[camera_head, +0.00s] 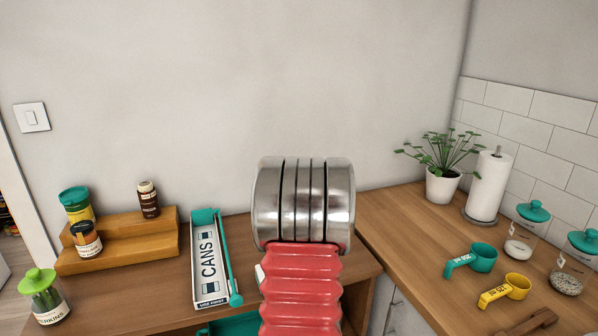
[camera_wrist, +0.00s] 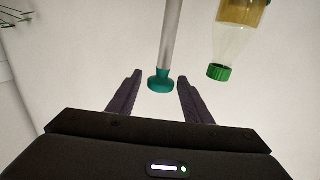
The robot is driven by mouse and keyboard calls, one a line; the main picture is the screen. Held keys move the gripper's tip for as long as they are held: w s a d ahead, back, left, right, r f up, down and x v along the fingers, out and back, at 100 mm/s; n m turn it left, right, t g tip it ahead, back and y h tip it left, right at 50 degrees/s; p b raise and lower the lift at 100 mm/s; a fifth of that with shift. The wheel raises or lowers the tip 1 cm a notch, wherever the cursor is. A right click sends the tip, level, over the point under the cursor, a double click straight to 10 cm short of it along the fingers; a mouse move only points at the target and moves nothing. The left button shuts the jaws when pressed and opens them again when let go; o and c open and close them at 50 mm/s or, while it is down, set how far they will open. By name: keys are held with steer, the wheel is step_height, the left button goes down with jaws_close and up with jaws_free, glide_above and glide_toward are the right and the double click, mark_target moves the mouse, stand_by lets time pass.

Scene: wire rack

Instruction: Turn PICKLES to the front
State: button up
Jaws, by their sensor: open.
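No label reading PICKLES can be made out. A jar with a bright green lid (camera_head: 45,297) stands at the far left, with green contents and a partly readable label ending in "ERKINS". My gripper (camera_wrist: 160,78) is open in the wrist view, its two dark fingers apart. A grey rod with a teal end (camera_wrist: 160,82) shows between the fingers in the picture; whether it touches them I cannot tell. A clear bottle with a green cap (camera_wrist: 219,72) and amber contents appears cap-down, right of the fingers. In the head view my gripper is hidden behind my arm.
A wooden stepped stand (camera_head: 120,250) holds a yellow jar (camera_head: 78,207), a dark jar (camera_head: 87,240) and a brown bottle (camera_head: 148,200). A CANS dispenser (camera_head: 209,262) stands beside it. The right counter holds a plant (camera_head: 441,184), paper roll (camera_head: 490,188) and measuring cups (camera_head: 484,257).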

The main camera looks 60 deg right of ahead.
steer(key=v, duration=1.3)
steer(key=shift+s+a, duration=0.25)
steer(key=shift+a, duration=0.05)
stand_by(0.4)
steer(key=w+a+f+n+y, duration=0.1)
steer(key=w+a+n+y, duration=0.15)
steer(key=w+a, duration=0.45)
steer(key=w+a+n+t+y, duration=0.1)
steer(key=w+a+y, duration=0.2)
steer(key=a, duration=0.9)
steer(key=w+a+f+n+y, duration=0.1)
steer(key=w+a+n+y, duration=0.15)
steer(key=w+a, duration=0.5)
steer(key=s+a+f+n+g+y, duration=0.1)
steer(key=s+a+y, duration=0.1)
steer(key=a, duration=0.7)
steer(key=s+a+f+n+y, duration=0.1)
steer(key=s+a+y, duration=0.1)
steer(key=a, duration=0.7)
steer(key=s+a+f+n+g+y, duration=0.1)
steer(key=s+a+n+y, duration=0.1)
steer(key=s+a, duration=0.3)
steer(key=s+a+f+n+g+y, duration=0.1)
steer(key=s+a+n+g, duration=0.1)
steer(key=s+a, duration=0.4)
steer(key=a, duration=0.4)
steer(key=shift+s+f+y, duration=0.2)
steer(key=shift+f+y, duration=0.05)
steer(key=shift+y, duration=0.15)
steer(key=shift+d, duration=0.1)
